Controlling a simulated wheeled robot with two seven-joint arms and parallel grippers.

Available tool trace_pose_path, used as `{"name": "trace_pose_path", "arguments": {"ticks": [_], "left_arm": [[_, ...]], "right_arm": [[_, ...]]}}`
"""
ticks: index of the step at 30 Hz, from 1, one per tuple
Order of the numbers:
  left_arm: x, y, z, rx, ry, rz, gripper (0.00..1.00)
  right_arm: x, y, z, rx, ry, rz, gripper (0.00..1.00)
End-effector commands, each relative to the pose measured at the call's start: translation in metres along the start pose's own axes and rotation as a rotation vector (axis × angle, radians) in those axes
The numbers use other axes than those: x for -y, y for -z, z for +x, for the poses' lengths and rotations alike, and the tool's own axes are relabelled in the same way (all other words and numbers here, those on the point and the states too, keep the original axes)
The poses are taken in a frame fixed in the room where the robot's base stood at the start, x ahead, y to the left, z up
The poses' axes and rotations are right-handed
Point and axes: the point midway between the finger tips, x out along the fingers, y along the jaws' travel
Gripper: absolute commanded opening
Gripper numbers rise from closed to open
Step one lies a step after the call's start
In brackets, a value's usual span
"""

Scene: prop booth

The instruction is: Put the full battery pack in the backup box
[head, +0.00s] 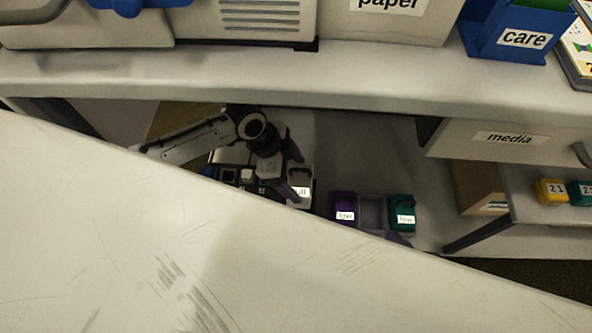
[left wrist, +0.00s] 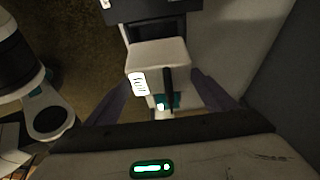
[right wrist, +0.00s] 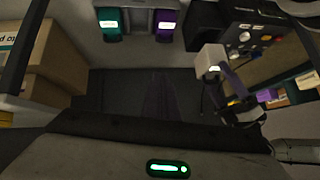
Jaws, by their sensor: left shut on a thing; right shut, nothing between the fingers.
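The white battery pack (head: 300,188) has a label that seems to read "full". My left gripper (head: 287,182) is shut on it; in the left wrist view the pack (left wrist: 158,57) sits between the dark fingers (left wrist: 163,96). It also shows in the right wrist view (right wrist: 209,60). To its right stand a purple labelled container (head: 344,206) and a teal one (head: 402,213), both also in the right wrist view (right wrist: 166,24) (right wrist: 109,24). Their labels are too small to read surely. My right gripper (right wrist: 165,95) is shut and empty, in front of them.
A pale scratched surface (head: 150,240) fills the foreground and hides much of the lower area. A shelf edge (head: 300,95) runs above. A "media" drawer (head: 505,138) and a brown carton (head: 480,190) are at the right. Dark equipment (right wrist: 245,40) stands beside the purple container.

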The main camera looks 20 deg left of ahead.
Motion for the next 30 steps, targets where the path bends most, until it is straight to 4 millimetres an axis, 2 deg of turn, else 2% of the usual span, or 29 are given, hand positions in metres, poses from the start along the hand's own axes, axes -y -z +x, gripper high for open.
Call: {"name": "trace_pose_path", "arguments": {"ticks": [3, 12, 30], "left_arm": [[0.002, -0.003, 0.011, -0.004, 0.004, 0.0, 0.15], [0.002, -0.009, 0.025, -0.003, 0.004, 0.0, 0.15], [0.002, -0.011, 0.028, -0.003, 0.004, 0.0, 0.15]], "right_arm": [[0.003, -0.003, 0.01, 0.024, 0.019, -0.019, 0.0], [0.012, -0.002, 0.016, 0.043, 0.062, -0.034, 0.0], [0.016, -0.001, 0.016, 0.051, 0.075, -0.041, 0.0]]}}
